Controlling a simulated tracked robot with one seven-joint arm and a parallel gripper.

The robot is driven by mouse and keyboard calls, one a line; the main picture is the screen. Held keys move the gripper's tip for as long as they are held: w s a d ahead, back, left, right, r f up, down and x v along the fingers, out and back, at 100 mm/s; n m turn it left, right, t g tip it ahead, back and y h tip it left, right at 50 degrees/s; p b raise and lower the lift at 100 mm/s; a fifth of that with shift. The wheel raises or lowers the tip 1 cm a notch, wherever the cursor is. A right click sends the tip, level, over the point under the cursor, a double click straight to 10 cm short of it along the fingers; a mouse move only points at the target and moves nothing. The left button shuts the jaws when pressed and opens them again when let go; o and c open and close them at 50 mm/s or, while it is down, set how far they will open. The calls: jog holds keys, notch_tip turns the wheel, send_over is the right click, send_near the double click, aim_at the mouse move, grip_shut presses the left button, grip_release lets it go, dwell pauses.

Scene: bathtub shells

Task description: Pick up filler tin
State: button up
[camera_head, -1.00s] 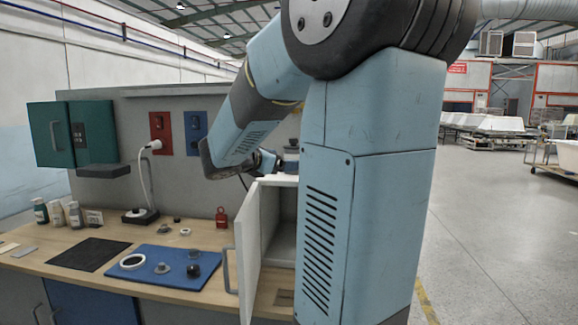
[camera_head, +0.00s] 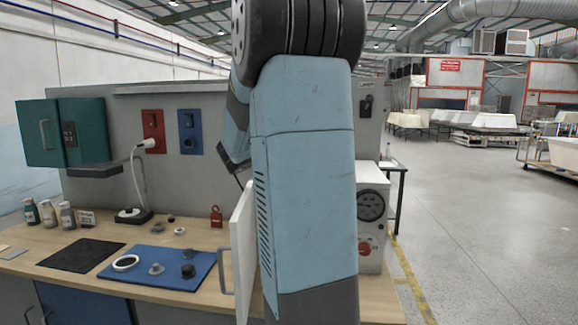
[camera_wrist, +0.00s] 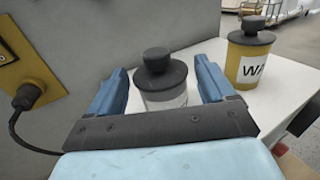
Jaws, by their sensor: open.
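In the wrist view a pale grey-white tin (camera_wrist: 165,99) with a black knobbed lid stands upright on a white top (camera_wrist: 212,90). My gripper (camera_wrist: 162,68) is open, with one blue finger on each side of this tin. I cannot tell whether the fingers touch it. The gripper's dark crossbar hides the tin's lower part, and no label on it can be read. A second tin, yellow (camera_wrist: 245,64) with a black lid and a white label starting with "W", stands to the right. In the head view my arm hides the gripper and both tins.
A yellow wall plate with a black plug (camera_wrist: 28,95) and hanging cable is left of the gripper. In the head view, an open white cabinet door (camera_head: 243,250) stands beside my arm. A gauge box (camera_head: 371,215) is right of it. A blue mat (camera_head: 150,274) holds small parts.

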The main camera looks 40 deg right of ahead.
jog(key=shift+x, duration=2.6)
jog(key=shift+w+f, duration=0.1)
jog(key=shift+f, duration=0.05)
jog(key=shift+c, duration=0.3)
grip_shut()
